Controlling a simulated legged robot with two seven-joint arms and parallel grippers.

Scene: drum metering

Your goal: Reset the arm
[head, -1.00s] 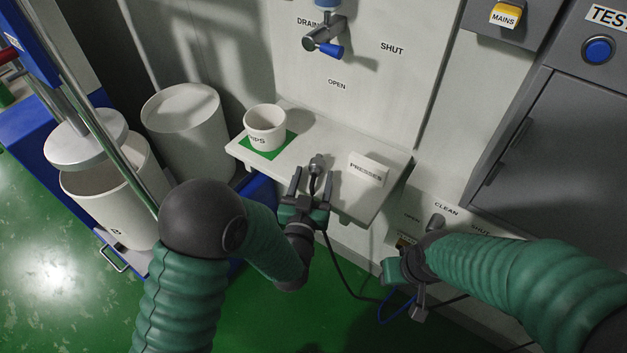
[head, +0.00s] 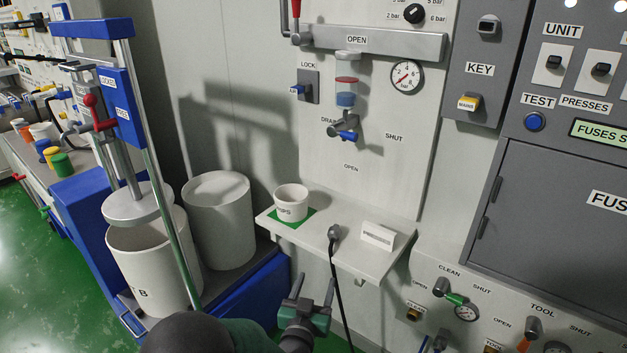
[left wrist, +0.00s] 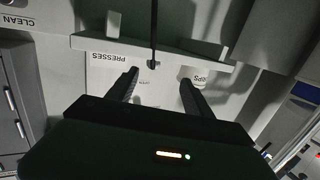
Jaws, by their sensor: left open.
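My left gripper (head: 312,290) is open and empty in the head view, in front of and below the front edge of the small shelf (head: 345,258). In the left wrist view its two fingers (left wrist: 158,85) stand apart with nothing between them. The left arm comes in from the bottom edge. My right gripper is not in the head view. On the shelf are a white cup (head: 291,203) on a green square, a dark-tipped plug or probe (head: 334,233) with a black cable, and a white block label (head: 378,236), read PRESSES in the wrist view.
Left of the shelf stand a white drum (head: 219,222) and an open drum (head: 150,270) under a blue press frame (head: 118,100). The wall panel has a blue-handled drain valve (head: 346,134) and a gauge (head: 406,77). A grey fuse cabinet (head: 560,210) is at right.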

